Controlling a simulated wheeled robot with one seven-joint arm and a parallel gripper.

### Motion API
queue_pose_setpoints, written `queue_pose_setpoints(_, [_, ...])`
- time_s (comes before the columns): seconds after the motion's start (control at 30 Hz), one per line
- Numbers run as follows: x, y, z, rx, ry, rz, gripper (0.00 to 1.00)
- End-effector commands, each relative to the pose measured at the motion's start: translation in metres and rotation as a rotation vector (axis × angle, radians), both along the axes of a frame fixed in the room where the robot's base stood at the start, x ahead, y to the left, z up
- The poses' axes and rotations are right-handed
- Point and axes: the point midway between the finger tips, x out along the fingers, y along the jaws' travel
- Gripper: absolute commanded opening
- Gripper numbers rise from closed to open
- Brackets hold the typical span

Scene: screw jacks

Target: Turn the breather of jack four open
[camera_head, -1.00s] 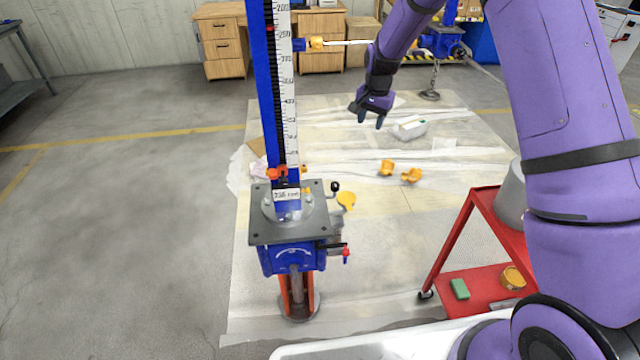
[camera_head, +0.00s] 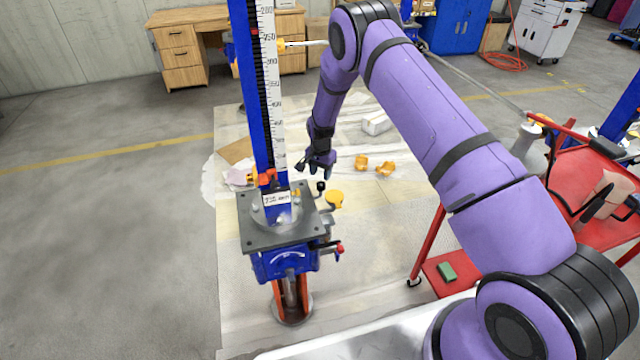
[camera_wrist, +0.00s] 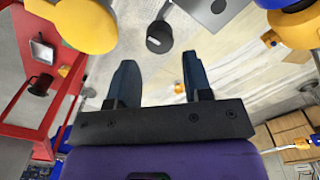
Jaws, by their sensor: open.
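A blue jack (camera_head: 284,262) with a tall scale stands at left centre in the head view. A small label on it is too small to read, so I cannot tell its number. At the right edge of its grey top plate (camera_head: 258,237) are a black knob (camera_head: 320,186) and a yellow round cap (camera_head: 335,198). I cannot tell for sure which part is the breather. My gripper (camera_head: 316,172) hangs just above and behind the black knob. In the wrist view my gripper (camera_wrist: 160,66) is open and empty, and the black knob (camera_wrist: 159,38) shows beyond its fingertips, apparently not touched.
A red-handled valve (camera_head: 339,249) sticks out below the plate. A red cart (camera_head: 432,248) stands at the right, with a green block (camera_head: 446,272) on its lower shelf. The floor at left is clear.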

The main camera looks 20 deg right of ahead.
Motion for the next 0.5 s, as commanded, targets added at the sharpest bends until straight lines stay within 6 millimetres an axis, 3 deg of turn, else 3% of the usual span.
queue_pose_setpoints(0.23, [-0.001, 0.000, -0.039, 0.001, 0.002, 0.001, 0.46])
queue_pose_setpoints(0.5, [0.000, 0.000, -0.054, 0.001, -0.001, 0.001, 0.46])
